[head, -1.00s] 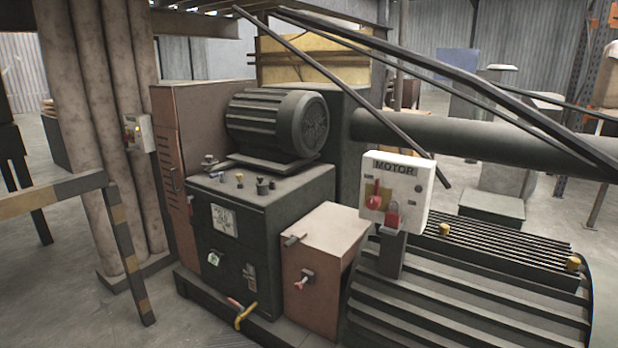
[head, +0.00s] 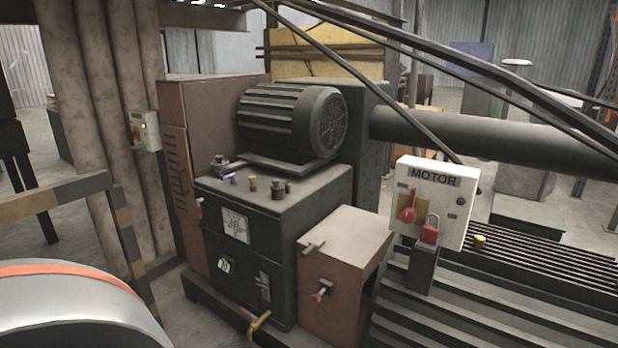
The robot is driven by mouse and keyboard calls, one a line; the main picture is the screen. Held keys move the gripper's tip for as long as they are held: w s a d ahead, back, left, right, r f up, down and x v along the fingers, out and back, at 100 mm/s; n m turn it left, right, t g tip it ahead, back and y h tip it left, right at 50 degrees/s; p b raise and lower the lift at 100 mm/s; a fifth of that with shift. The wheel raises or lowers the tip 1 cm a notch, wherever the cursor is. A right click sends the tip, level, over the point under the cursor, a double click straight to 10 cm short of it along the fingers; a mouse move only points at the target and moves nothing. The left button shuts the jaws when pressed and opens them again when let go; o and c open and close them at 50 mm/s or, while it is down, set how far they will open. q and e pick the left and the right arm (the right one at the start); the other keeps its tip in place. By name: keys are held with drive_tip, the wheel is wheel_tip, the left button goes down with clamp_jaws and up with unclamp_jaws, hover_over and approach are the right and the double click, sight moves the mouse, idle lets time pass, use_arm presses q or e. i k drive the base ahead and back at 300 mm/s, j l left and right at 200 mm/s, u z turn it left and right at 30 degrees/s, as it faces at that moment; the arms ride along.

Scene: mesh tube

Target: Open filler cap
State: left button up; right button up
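The dark metal tank (head: 310,192) stands in the middle of the head view, with a motor on top. Several small fittings stand on its top front: a grey fitting with a small knob (head: 219,163) at the left, a small brass-coloured one (head: 253,182) and a dark round cap-like one (head: 278,187). I cannot tell which of these is the filler cap. All of them sit upright on the tank, and nothing touches them. Neither of my grippers is in view.
A brown box (head: 345,237) with a red-tipped lever stands right of the tank. A white MOTOR switch box (head: 430,205) with a red padlock is further right. A striped rail (head: 60,198) stands at the left. Slanting dark bars cross above.

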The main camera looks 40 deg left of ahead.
sight(276, 187)
drive_tip(key=j+z, duration=0.25)
drive_tip(key=j, duration=0.2)
drive_tip(key=j+z, duration=0.25)
drive_tip(key=j, duration=0.25)
drive_tip(key=j+z, duration=0.2)
drive_tip(key=j, duration=0.75)
